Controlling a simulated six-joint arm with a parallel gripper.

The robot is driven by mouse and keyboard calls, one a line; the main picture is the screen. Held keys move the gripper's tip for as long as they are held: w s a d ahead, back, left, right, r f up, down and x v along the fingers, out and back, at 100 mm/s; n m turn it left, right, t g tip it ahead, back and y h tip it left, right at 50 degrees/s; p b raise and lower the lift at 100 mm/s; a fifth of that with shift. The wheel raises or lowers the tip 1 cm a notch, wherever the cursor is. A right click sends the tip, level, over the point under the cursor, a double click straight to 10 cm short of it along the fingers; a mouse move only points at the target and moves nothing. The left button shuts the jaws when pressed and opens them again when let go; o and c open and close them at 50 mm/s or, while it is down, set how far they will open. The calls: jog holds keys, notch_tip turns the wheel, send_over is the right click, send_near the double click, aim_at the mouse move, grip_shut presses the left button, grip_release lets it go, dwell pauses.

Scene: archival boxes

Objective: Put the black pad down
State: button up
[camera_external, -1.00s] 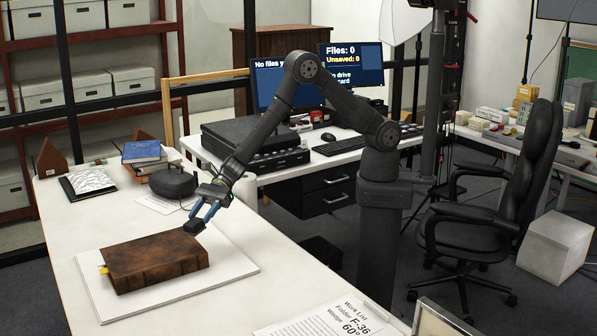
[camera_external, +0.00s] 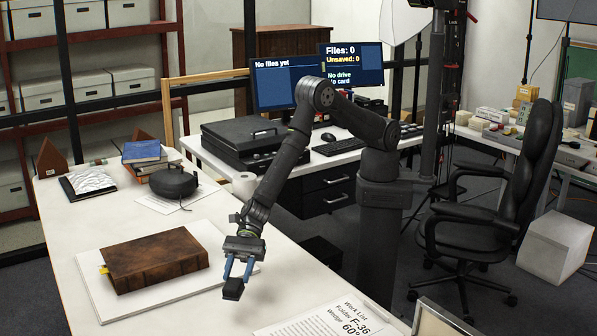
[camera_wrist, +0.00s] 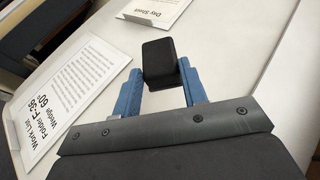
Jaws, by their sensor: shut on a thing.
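The black pad (camera_external: 233,289) is a small dark block between the blue fingertips of my gripper (camera_external: 236,277). In the external view it is over the white table, just right of the white board's front right edge. In the wrist view the black pad (camera_wrist: 158,60) sits between the tips of the two blue fingers of my gripper (camera_wrist: 160,84), which is shut on it. I cannot tell whether the pad's underside touches the table.
A brown leather book (camera_external: 156,260) lies on the white board (camera_external: 110,309). The work list sheet (camera_external: 322,322) lies to the right of the pad. Bare table lies around the pad.

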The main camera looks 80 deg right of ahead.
aim_at(240, 290)
jog(key=shift+s+a+f, duration=0.4)
jog(key=shift+a+f, duration=0.05)
jog(key=shift+a, duration=0.2)
jog(key=shift+f, duration=2)
jog(key=shift+f, duration=0.1)
jog(key=o, duration=1.1)
jog(key=shift+c, duration=0.2)
jog(key=shift+d+r, duration=0.2)
jog(key=v, duration=1.1)
jog(key=shift+d, duration=0.3)
